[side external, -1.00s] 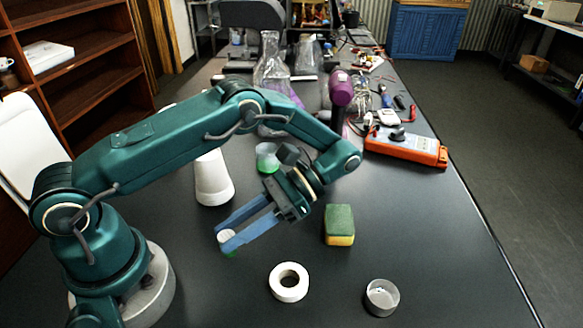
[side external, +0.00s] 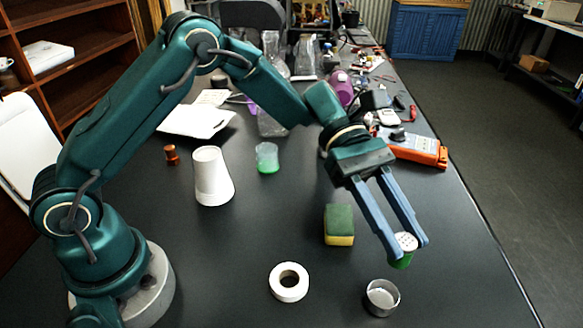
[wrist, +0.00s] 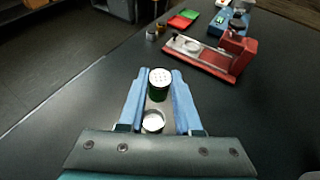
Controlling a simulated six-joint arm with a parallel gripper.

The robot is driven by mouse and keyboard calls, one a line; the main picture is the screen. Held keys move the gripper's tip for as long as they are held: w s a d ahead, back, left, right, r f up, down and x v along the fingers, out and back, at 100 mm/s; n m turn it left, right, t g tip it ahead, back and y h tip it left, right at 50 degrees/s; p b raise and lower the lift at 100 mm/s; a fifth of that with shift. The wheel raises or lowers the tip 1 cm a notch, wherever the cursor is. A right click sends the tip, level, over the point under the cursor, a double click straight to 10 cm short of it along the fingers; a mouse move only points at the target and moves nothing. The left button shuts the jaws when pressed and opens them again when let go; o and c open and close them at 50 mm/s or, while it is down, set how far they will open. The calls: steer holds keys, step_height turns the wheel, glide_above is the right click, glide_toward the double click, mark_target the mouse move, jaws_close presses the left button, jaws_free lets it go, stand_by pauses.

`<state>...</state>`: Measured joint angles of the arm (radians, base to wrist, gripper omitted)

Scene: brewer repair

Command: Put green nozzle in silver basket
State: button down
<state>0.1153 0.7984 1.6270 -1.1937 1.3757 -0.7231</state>
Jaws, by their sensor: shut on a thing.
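My gripper (side external: 404,243) is shut on the green nozzle (side external: 401,261), which has a white perforated top. The nozzle hangs above the table, up and slightly right of the silver basket (side external: 382,298) in the side view. The basket is a small, shallow, round metal cup standing on the table. In the wrist view the nozzle (wrist: 159,84) sits between the two blue fingers (wrist: 158,90). The basket (wrist: 153,122) shows between the fingers, nearer the gripper body than the nozzle.
A white ring (side external: 289,282) lies left of the basket. A green and yellow sponge (side external: 339,225) is behind it. A white cone-shaped cup (side external: 212,177) and a beaker with green liquid (side external: 267,158) stand further back. An orange meter (side external: 419,150) lies at the right edge.

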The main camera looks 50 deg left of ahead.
mark_target(375, 294)
steer(key=shift+w+f, duration=0.15)
steer(key=shift+f, duration=5.25)
steer(key=c, duration=0.5)
jaws_free()
steer(key=shift+r, duration=3.5)
